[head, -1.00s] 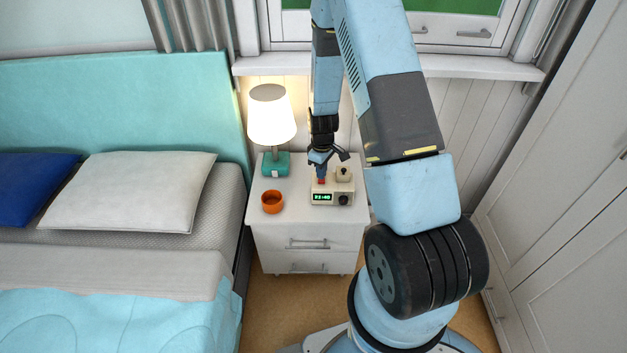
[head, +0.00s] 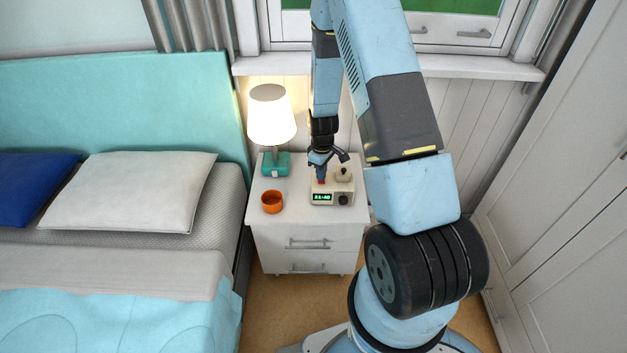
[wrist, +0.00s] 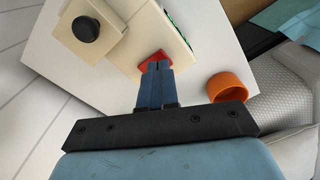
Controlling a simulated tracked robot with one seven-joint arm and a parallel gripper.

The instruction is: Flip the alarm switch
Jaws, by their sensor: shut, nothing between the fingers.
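A cream alarm clock (head: 330,189) stands on the white nightstand (head: 291,223), with a green-lit display and a dark knob on its front. A small red part (wrist: 153,57), perhaps the alarm switch, is on its top. My gripper (head: 321,178) is shut and empty, pointing down at that red part. In the wrist view my gripper (wrist: 157,65) has its fingertips over the red part and hides some of it. I cannot tell whether they touch it.
A cream block with a dark knob (wrist: 86,29) is beside the red part. An orange cup (head: 272,202) and a lit lamp (head: 271,116) with a teal base stand left of the clock. The bed is at the left and a window sill behind.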

